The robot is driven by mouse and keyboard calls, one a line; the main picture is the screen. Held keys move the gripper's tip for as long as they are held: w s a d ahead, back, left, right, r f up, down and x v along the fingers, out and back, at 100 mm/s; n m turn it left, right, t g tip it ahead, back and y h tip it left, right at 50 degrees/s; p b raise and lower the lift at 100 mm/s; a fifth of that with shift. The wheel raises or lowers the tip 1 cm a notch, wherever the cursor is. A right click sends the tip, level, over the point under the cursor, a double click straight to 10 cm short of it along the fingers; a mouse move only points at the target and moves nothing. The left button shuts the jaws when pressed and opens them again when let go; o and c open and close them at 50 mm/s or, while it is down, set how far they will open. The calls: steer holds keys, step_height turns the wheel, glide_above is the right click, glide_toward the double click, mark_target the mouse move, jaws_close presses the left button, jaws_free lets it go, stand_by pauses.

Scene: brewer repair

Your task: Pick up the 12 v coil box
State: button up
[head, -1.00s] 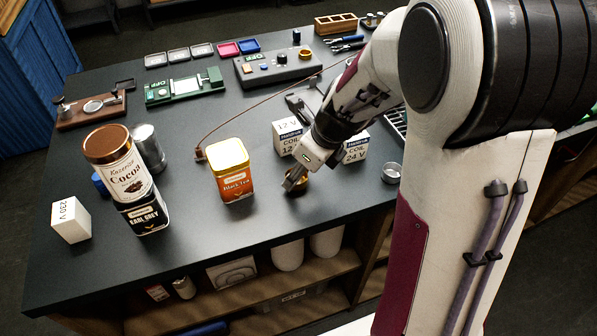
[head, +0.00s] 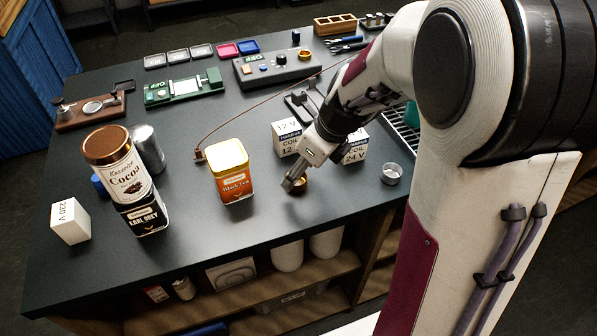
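The 12 V coil box (head: 286,136) is a small white box with a blue band and "12 V" lettering. It stands upright on the dark bench, partly covered on its right by my gripper (head: 292,186). A similar 24 V coil box (head: 356,147) stands just to its right, behind my wrist. The 12 V box is not in the fingers.
An orange tea tin (head: 232,172) stands left of the 12 V box. A cocoa tin (head: 117,165) sits on an Earl Grey tin (head: 146,215), with a 230 V box (head: 70,221) further left. A small metal cup (head: 391,174) stands at right. The front middle of the bench is clear.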

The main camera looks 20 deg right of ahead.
steer(key=v, duration=0.9)
steer(key=shift+r, duration=0.35)
steer(key=shift+s, duration=0.2)
steer(key=s+a+r+n+t+h, duration=0.1)
steer(key=s+a+r+n, duration=0.1)
steer(key=s+n, duration=0.7)
steer(key=s+a+r+n+h, duration=0.1)
steer(key=s+n, duration=0.8)
steer(key=n, duration=1.1)
steer(key=shift+a+r+t+h, duration=0.3)
steer(key=shift+a+r+t, duration=0.15)
steer(key=shift+a, duration=0.45)
steer(key=shift+o, duration=0.4)
steer(key=shift+s, duration=0.1)
